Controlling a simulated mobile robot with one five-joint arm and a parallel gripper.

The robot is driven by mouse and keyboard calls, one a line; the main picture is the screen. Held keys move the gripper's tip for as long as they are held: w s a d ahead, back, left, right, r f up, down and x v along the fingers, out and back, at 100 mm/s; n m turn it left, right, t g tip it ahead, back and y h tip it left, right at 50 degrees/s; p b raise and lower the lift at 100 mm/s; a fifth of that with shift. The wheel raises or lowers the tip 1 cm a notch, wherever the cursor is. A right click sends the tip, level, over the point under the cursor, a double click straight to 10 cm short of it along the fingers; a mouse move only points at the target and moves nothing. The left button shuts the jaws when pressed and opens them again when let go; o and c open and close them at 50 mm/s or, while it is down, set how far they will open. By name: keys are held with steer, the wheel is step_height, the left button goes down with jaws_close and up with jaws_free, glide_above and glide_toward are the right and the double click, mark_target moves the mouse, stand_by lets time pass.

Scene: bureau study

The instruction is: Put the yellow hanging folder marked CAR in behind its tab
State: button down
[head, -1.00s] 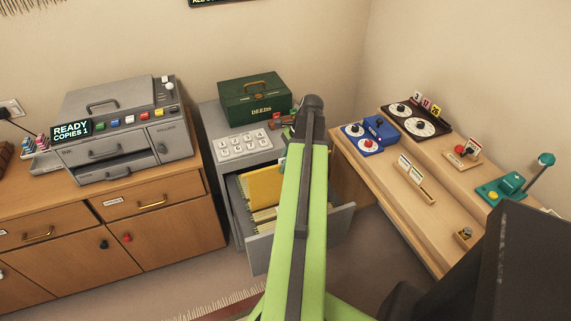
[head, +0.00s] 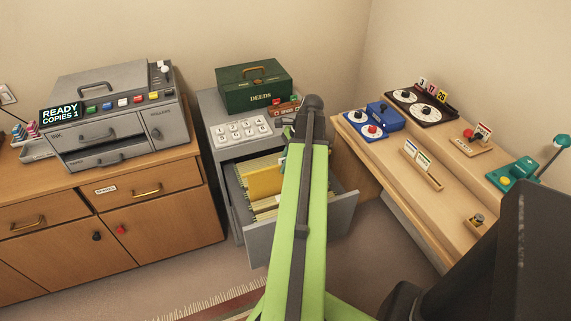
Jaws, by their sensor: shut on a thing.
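A yellow hanging folder (head: 265,182) stands upright in the open grey file drawer (head: 300,237), its right end hidden behind my green arm. I cannot read any marking on it. Pale folder tops and tabs (head: 258,163) show behind it, and more cream and yellowish folder edges (head: 264,208) show in front of it. No tab can be read as CAR. My gripper is hidden behind my arm, which crosses the right part of the drawer, so its contact with the folder does not show.
The grey cabinet (head: 212,112) carries a green DEEDS box (head: 253,88), a panel of white keys (head: 242,130) and a small reddish-brown item (head: 285,107). A wooden sideboard (head: 160,220) with a grey copier (head: 118,115) stands left. A bench (head: 400,185) with small devices stands right.

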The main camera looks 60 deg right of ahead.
steer(key=shift+f+b, duration=5.25)
steer(key=shift+f, duration=0.25)
steer(key=shift+r, duration=0.25)
steer(key=c, duration=1.4)
jaws_free()
steer(key=p+v, duration=1.6)
steer(key=v, duration=0.1)
steer(key=shift+r+p, duration=0.3)
steer(key=shift+p, duration=0.1)
steer(key=shift+f, duration=0.15)
